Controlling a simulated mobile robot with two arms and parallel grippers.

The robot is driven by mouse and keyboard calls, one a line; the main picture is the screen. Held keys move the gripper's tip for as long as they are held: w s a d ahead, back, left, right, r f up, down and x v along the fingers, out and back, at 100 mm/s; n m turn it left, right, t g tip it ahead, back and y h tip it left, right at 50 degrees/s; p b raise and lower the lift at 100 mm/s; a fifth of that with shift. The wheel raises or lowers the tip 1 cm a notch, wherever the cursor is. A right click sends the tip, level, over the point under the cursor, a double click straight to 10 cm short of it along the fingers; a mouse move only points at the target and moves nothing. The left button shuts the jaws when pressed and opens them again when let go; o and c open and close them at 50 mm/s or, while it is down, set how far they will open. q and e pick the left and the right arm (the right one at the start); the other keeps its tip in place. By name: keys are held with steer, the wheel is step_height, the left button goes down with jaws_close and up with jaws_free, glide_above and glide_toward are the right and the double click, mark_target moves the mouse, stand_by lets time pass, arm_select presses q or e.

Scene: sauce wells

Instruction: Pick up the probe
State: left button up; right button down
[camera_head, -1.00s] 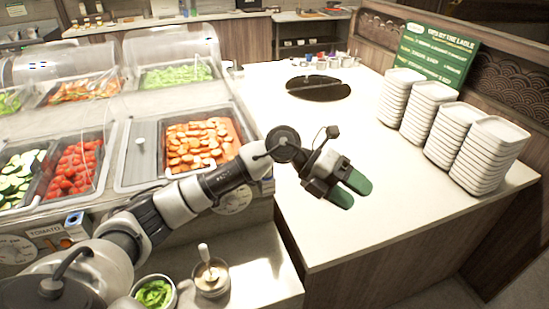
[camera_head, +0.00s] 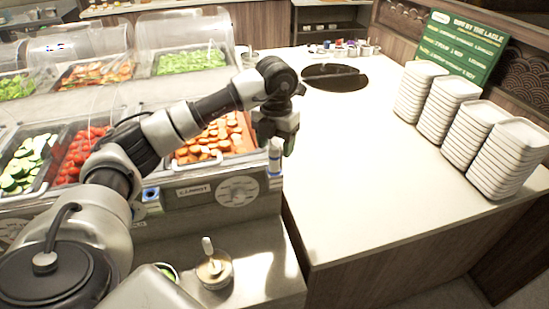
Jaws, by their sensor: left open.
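A slim upright white piece with blue bands (camera_head: 275,160) stands at the right end of the salad counter's front, beside the carrot label. It looks like the probe, but it is small and partly covered, so I cannot be sure. My left gripper (camera_head: 282,144) points down right at its top, with a dark green finger just to its right. The gripper is open. I cannot tell whether a finger touches the piece. My right gripper is not in view.
Trays of carrots (camera_head: 215,138), tomatoes (camera_head: 78,152) and cucumber lie under my left arm. A small jar with a spoon (camera_head: 214,268) stands on the lower ledge. Plate stacks (camera_head: 485,135) stand at right. The white counter (camera_head: 345,165) between is mostly clear.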

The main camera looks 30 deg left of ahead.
mark_target(275, 158)
arm_select(q)
steer(key=f+p, duration=0.1)
steer(key=f, duration=0.2)
steer(key=shift+s+a+f+p, duration=0.1)
steer(key=shift+a+f+p, duration=0.1)
steer(key=shift+f+p, duration=0.15)
steer(key=shift+f, duration=0.55)
steer(key=c, duration=1)
